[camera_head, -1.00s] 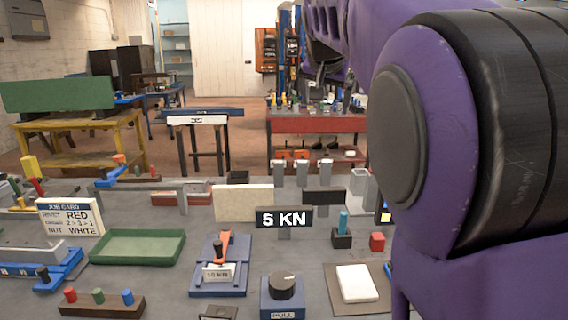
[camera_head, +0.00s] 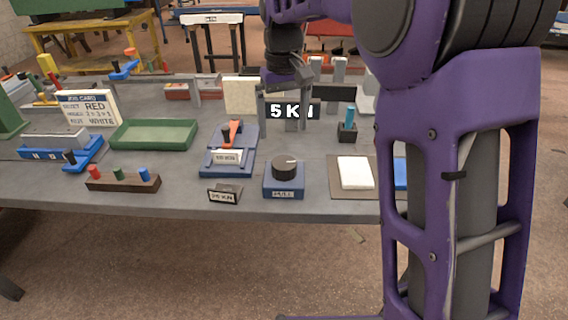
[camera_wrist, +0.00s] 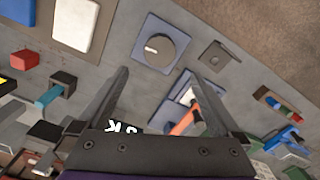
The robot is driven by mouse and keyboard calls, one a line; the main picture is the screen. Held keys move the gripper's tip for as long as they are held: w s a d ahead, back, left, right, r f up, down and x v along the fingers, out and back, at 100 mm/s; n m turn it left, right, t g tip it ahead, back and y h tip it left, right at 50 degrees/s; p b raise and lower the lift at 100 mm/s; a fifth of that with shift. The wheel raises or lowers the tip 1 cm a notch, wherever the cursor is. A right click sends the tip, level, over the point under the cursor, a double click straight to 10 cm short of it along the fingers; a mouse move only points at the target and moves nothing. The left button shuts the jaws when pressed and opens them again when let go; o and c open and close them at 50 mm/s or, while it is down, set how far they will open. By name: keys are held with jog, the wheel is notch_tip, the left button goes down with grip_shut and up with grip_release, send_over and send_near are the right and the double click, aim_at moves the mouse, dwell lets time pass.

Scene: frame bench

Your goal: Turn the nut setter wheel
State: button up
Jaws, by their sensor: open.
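The wheel is a round black knob (camera_head: 285,167) with a white mark, on a blue box (camera_head: 283,188) labelled PULL near the table's front edge. In the head view its mark points right. The wheel also shows in the wrist view (camera_wrist: 157,50), beyond the fingertips. My gripper (camera_head: 285,122) hangs above the table, behind the wheel and in front of the display sign (camera_head: 274,110), partly covering its "5 KN". In the wrist view my gripper (camera_wrist: 157,76) is open with nothing between its fingers. It is apart from the wheel.
Left of the wheel is a blue fixture (camera_head: 243,138) with an orange lever. A small sign (camera_head: 225,193) stands in front of it. A white block on a mat (camera_head: 355,173) lies to the right, a teal-handled tool (camera_head: 348,125) behind. A green tray (camera_head: 153,134) lies further left.

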aim_at(284, 161)
notch_tip(284, 161, down, 11)
jog(key=shift+f+b, duration=0.1)
jog(key=shift+b, duration=0.75)
jog(key=c, duration=1.3)
jog(key=shift+d+r+m+p, duration=0.1)
jog(key=shift+r+m+p, duration=0.15)
jog(key=shift+m+p, duration=0.8)
jog(key=shift+f+m, duration=0.15)
jog(key=shift+m, duration=1)
